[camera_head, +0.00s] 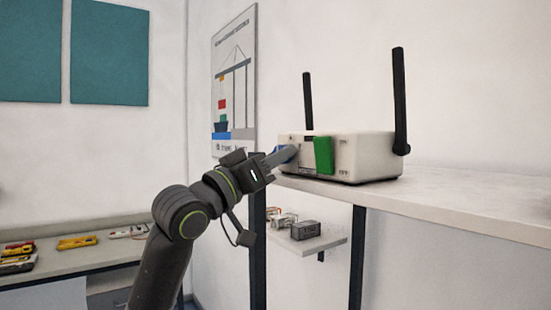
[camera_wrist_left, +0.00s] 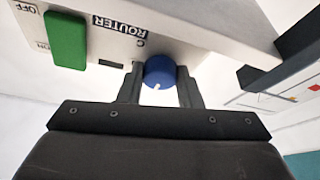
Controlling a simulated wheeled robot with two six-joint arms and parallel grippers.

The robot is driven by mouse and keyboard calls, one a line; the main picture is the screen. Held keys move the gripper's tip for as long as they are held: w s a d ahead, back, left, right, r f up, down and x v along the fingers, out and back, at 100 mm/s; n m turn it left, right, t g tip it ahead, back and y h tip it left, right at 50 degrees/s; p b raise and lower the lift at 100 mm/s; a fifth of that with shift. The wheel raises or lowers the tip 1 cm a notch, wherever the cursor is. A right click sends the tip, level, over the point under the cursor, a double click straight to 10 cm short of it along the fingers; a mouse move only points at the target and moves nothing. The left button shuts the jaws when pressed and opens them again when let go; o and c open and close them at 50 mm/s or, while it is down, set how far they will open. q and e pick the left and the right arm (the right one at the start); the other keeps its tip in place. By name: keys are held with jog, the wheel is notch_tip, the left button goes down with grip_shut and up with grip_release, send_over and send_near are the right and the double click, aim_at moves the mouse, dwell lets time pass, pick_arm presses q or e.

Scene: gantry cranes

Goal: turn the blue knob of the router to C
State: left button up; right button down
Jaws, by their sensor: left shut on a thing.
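The router (camera_head: 365,158) is a white box with two black antennas, standing on a light shelf. Its front carries a green switch (camera_head: 323,155) and a blue knob (camera_head: 284,154), mostly hidden by my gripper in the head view. My left gripper (camera_head: 283,156) reaches the router's front from the left. In the left wrist view the blue knob (camera_wrist_left: 159,71) sits between the two fingers of my left gripper (camera_wrist_left: 160,88), which is shut on it. A pale pointer mark shows on the knob. A letter C and the word ROUTER are printed near it. My right gripper is out of view.
The shelf (camera_head: 460,200) extends to the right and is clear there. A lower shelf (camera_head: 318,244) holds small grey boxes. A bench (camera_head: 90,258) at left carries yellow and red devices. A crane poster (camera_head: 234,85) hangs behind.

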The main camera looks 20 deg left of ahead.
pick_arm(q)
jog(key=shift+m, duration=0.4)
jog(key=shift+w+a+r+m+g+h+p, duration=0.15)
jog(key=shift+m+g+h+p, duration=0.3)
jog(key=shift+m+g, duration=2.8)
jog(key=shift+a+r+m+g+h+p, duration=0.15)
jog(key=shift+m+h, duration=0.4)
jog(key=shift+m, duration=5.65)
jog(key=shift+w+r+m+g+h+p, duration=0.1)
jog(key=shift+m+g+h+p, duration=0.35)
jog(key=shift+m+g, duration=2.85)
jog(key=m+t, duration=0.2)
jog(key=m, duration=0.1)
jog(key=shift+t, duration=0.4)
jog(key=o, duration=1)
jog(key=shift+c, duration=0.2)
